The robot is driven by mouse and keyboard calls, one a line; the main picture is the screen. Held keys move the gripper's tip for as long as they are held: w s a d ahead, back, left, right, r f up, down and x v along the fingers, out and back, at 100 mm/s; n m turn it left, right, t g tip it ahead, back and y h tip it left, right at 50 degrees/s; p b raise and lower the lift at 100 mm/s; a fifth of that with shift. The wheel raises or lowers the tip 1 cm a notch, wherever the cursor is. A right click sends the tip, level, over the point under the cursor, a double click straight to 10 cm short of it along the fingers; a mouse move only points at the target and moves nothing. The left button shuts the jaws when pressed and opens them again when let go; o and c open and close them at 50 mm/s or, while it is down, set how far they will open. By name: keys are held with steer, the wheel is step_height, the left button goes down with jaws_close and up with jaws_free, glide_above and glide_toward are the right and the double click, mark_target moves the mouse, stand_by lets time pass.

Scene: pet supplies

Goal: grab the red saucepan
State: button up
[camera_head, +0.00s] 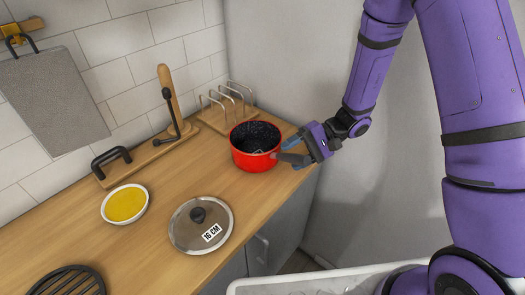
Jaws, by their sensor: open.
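The red saucepan (254,158) stands upright on the wooden counter, near its right edge. Its inside is dark and speckled, and its grey handle (291,158) points right toward my gripper. My gripper (297,150) is at the handle, with its blue fingertips close to it. The jaws are open. Whether the fingers straddle or touch the handle is hard to tell at this size.
A glass lid (187,231) with a label, a yellow-filled bowl (125,204) and a black trivet (68,283) lie on the counter (85,243). A wooden stand (171,97) and a rack (216,116) are behind, by the tiled wall. The counter edge is below my gripper.

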steer(key=shift+x, duration=1)
jaws_close()
steer(key=shift+r, duration=0.15)
